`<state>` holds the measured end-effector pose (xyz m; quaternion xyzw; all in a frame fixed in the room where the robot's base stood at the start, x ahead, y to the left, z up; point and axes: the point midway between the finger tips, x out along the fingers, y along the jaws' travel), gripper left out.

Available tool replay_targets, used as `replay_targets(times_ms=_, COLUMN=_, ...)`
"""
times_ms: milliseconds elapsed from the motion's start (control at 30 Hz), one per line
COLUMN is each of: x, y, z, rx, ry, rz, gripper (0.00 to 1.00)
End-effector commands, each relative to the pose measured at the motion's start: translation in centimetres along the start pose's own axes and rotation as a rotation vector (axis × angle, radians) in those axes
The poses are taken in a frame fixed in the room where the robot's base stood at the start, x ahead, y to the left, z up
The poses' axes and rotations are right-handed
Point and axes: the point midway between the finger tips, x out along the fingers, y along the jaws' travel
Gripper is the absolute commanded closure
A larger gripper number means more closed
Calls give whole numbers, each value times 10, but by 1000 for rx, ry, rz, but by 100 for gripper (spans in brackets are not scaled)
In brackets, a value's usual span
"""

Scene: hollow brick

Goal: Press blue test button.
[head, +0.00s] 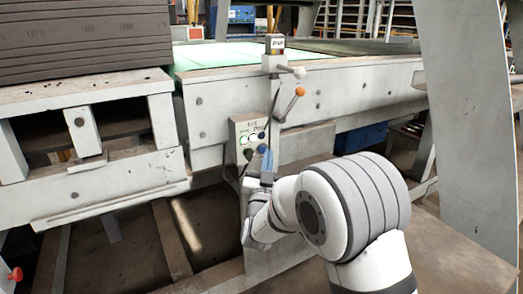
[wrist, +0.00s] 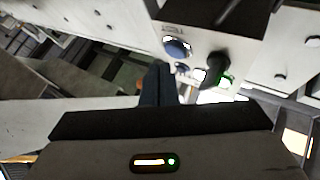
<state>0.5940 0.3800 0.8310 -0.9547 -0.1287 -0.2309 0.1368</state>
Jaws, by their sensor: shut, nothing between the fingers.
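A small pale control box (head: 246,141) is fixed to the front of the machine.
An orange-knobbed lever (head: 299,91) and a white-knobbed lever (head: 299,72) stand out above the box. A frame beam lies below.

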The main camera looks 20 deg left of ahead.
Motion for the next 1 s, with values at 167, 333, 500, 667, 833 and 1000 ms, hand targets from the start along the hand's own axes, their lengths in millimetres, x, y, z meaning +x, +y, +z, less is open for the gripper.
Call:
replay_targets(times_ms=167, x=0, y=0, z=0, rx=0, ry=0, rz=0, gripper=100)
replay_targets(times_ms=333, x=1, y=-1, z=2, rx=0, ry=0, rz=0, gripper=100)
replay_targets(times_ms=500, x=4, y=-4, z=4, rx=0, ry=1, rz=0, gripper=100)
replay_targets(times_ms=667, x=6, y=-4, z=4, rx=0, ry=1, rz=0, gripper=100)
replay_targets(times_ms=833, x=6, y=-4, z=4, rx=0, ry=0, rz=0, gripper=100)
replay_targets(times_ms=1000, x=6, y=-4, z=4, rx=0, ry=0, rz=1, gripper=100)
